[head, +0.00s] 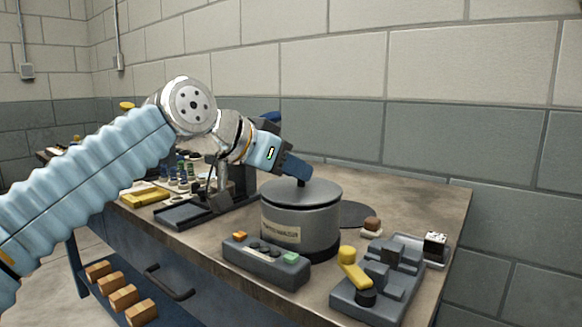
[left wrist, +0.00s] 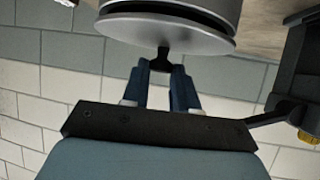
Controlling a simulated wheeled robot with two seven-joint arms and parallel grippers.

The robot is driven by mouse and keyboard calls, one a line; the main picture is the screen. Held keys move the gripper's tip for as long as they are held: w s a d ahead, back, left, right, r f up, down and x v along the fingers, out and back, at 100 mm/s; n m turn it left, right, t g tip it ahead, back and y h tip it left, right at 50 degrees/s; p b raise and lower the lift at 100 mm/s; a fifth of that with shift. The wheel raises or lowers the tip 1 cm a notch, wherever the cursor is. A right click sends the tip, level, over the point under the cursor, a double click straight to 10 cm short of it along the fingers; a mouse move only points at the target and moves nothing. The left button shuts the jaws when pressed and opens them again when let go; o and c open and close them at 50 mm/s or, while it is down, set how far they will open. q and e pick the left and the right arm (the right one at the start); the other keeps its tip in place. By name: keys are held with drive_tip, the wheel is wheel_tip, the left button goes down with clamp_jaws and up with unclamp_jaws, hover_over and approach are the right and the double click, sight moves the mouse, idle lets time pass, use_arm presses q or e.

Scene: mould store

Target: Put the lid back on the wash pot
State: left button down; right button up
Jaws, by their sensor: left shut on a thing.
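The wash pot (head: 290,230) is a grey cylinder with a pale label and a dark lower band, standing on the bench. Its grey round lid (head: 315,192) is over the pot's mouth, roughly level. My left gripper (head: 299,178) reaches in from the upper left and is shut on the lid's dark knob. In the left wrist view the fingers (left wrist: 166,75) pinch the knob below the inverted lid (left wrist: 165,32). A dark band separates the lid from the pot (left wrist: 200,8); I cannot tell whether they touch. My right gripper is out of view.
A grey control box (head: 265,262) stands in front of the pot. A grey fixture with a yellow handle (head: 350,262) is at front right. A dark disc (head: 362,214) lies behind the pot. A tray (head: 182,216) is at left. The bench (head: 420,190) is bare at back right.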

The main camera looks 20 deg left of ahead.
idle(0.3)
use_arm(q)
drive_tip(key=c, duration=0.8)
unclamp_jaws()
drive_tip(key=shift+o, duration=0.3)
drive_tip(key=o, duration=0.4)
drive_tip(key=shift+o, duration=0.2)
drive_tip(key=shift+r, duration=0.1)
wheel_tip(320, 180, up, 5)
drive_tip(key=p, duration=0.4)
drive_tip(key=shift+f+p, duration=0.2)
drive_tip(key=shift+p, duration=0.1)
wheel_tip(320, 180, up, 2)
drive_tip(key=shift+r+p, duration=0.1)
drive_tip(key=shift+p, duration=0.4)
